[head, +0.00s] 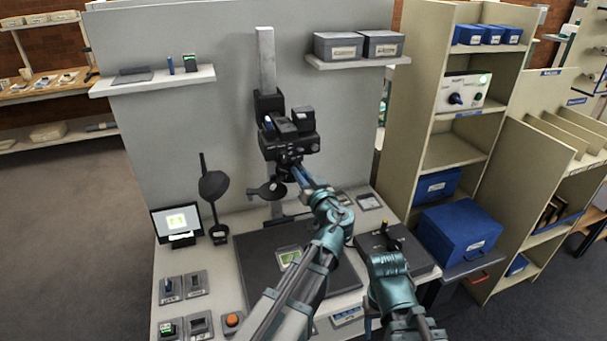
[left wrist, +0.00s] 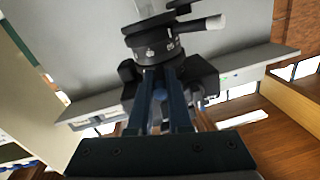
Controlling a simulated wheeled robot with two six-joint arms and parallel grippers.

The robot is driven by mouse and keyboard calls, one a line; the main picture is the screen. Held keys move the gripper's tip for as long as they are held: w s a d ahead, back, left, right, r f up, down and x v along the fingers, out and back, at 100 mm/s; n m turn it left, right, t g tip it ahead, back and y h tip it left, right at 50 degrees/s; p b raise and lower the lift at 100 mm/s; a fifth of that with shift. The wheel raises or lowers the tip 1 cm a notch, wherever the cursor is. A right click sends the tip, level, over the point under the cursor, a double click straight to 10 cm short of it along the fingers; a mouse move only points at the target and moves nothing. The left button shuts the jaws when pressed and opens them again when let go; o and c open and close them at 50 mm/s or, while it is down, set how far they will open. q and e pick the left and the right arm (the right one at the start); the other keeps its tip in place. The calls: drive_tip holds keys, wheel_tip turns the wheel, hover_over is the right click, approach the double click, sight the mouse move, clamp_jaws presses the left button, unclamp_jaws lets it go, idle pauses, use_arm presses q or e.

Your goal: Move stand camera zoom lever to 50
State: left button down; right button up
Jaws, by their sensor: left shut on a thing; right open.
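The black stand camera (head: 290,135) is mounted on a grey vertical column above the work table. My left gripper (head: 298,172) reaches up to the underside of the camera. In the left wrist view, its blue fingers (left wrist: 160,88) are shut at the camera's dark lens barrel (left wrist: 155,48), which has small white marks. They hold the zoom lever, which is mostly hidden between them; its setting is not readable.
A dark baseboard (head: 258,262) with a small green item lies below the camera. A monitor (head: 178,222) and a black lamp (head: 212,185) stand at left. Blue boxes (head: 460,238) and a beige shelf unit (head: 425,135) stand close on the right.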

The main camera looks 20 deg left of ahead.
use_arm(q)
drive_tip(key=shift+s+a+m+t+h, duration=0.3)
drive_tip(key=shift+m+t+h, duration=0.1)
drive_tip(key=shift+h, duration=0.1)
use_arm(e)
drive_tip(key=shift+s+a, duration=0.15)
drive_tip(key=shift+a, duration=0.05)
use_arm(q)
drive_tip(key=c, duration=0.8)
unclamp_jaws()
drive_tip(key=shift+c, duration=0.2)
